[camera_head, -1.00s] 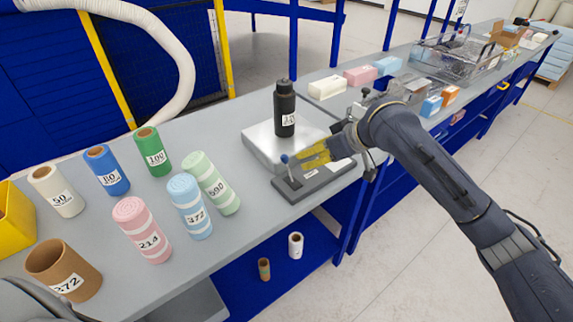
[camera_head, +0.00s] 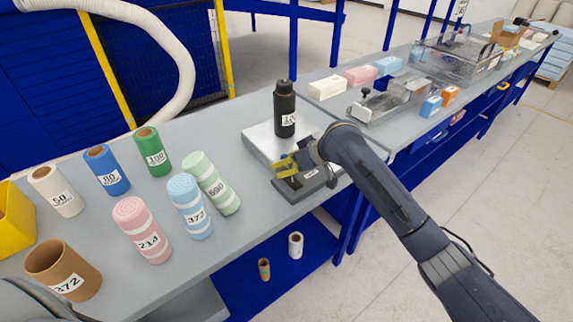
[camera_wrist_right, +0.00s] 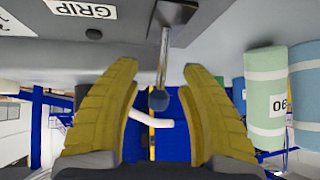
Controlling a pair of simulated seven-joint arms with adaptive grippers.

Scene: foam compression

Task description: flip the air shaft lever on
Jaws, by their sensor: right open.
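The air shaft lever is a metal rod (camera_wrist_right: 165,55) with a dark blue ball knob (camera_wrist_right: 158,100), seen in the right wrist view. It rises from a slot in a dark grey base plate (camera_head: 312,188). My right gripper (camera_head: 283,168) has yellow fingers. In the right wrist view the fingers (camera_wrist_right: 158,72) are open on either side of the rod and knob, with gaps visible on both sides. My left gripper is not in view.
A black bottle (camera_head: 284,108) stands on a silver plate (camera_head: 262,143) just behind the base plate. To the left stand several labelled rolls, the nearest being green (camera_head: 212,185) and light blue (camera_head: 188,206). Bare table lies between the rolls and the base plate.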

